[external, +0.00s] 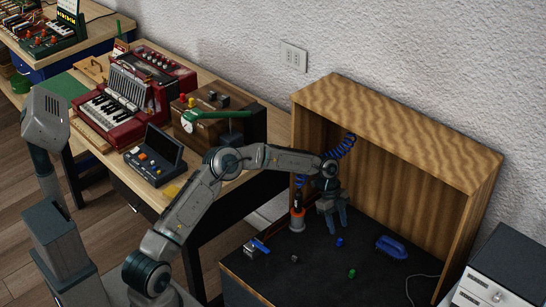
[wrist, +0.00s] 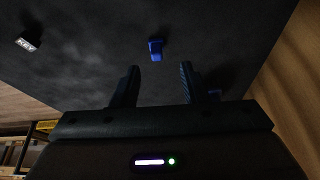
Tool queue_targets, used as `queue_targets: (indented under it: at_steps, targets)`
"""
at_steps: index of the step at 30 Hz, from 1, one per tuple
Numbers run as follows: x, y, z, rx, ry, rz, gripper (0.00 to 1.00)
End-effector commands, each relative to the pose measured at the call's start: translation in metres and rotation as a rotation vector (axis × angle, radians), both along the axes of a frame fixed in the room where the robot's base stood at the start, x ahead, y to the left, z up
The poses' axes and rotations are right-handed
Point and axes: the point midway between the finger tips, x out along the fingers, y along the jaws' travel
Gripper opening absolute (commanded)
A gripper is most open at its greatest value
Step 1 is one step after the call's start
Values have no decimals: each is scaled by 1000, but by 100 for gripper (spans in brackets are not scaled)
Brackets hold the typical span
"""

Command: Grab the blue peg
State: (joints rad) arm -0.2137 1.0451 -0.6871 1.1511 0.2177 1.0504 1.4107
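A small blue peg (external: 339,241) lies on the dark bench top inside the open wooden cabinet. A small blue piece that looks like this peg shows in the wrist view (wrist: 155,48), beyond the fingertips and roughly centred between them. My gripper (external: 334,222) points down above the bench, a little above the peg. In the wrist view my gripper (wrist: 158,85) has its two fingers spread apart with nothing between them.
A larger blue object (external: 391,247) lies right of the peg. A green piece (external: 351,272) and a dark piece (external: 294,258) lie nearer the front. An orange-and-grey upright item (external: 297,219) stands at left. The wooden cabinet (external: 400,125) encloses the back and right.

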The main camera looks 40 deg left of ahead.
Motion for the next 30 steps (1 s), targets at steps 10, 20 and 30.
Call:
queue_targets:
  at_steps: [10,20,30]
  targets:
    - [-7,-18,-44,0,2,-1,40]
    - [-7,-19,-45,0,0,0,18]
    - [-7,-19,-45,0,0,0,0]
